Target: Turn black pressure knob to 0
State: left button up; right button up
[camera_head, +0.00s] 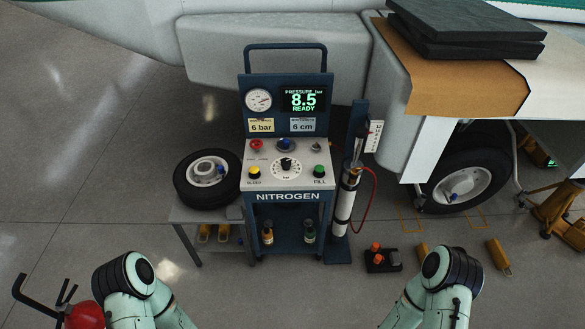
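The black pressure knob (286,163) sits at the centre of a round white dial (287,170) on the sloped panel of the blue nitrogen cart (286,197). The dial marks are too small to read, so I cannot tell the knob's exact setting. The screen (304,100) above shows pressure 8.5 bar and READY in green. A round gauge (258,100) sits left of the screen. Parts of both my arms show at the bottom edge, well below and in front of the panel. Neither of my grippers is in view, and nothing touches the knob.
Around the knob are a red button (256,145), a blue knob (284,145), a yellow button (254,171) and a green button (319,171). A loose wheel (189,181) lies on a low table at left. A cylinder (345,204) with a red hose stands at right.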

aim_at(286, 163)
jog(key=i+l, duration=0.55)
jog(key=i+l+u, duration=0.2)
jog(key=l+u, duration=0.25)
jog(key=i+l+u, duration=0.15)
jog(key=l+u, duration=0.3)
jog(key=j, duration=0.1)
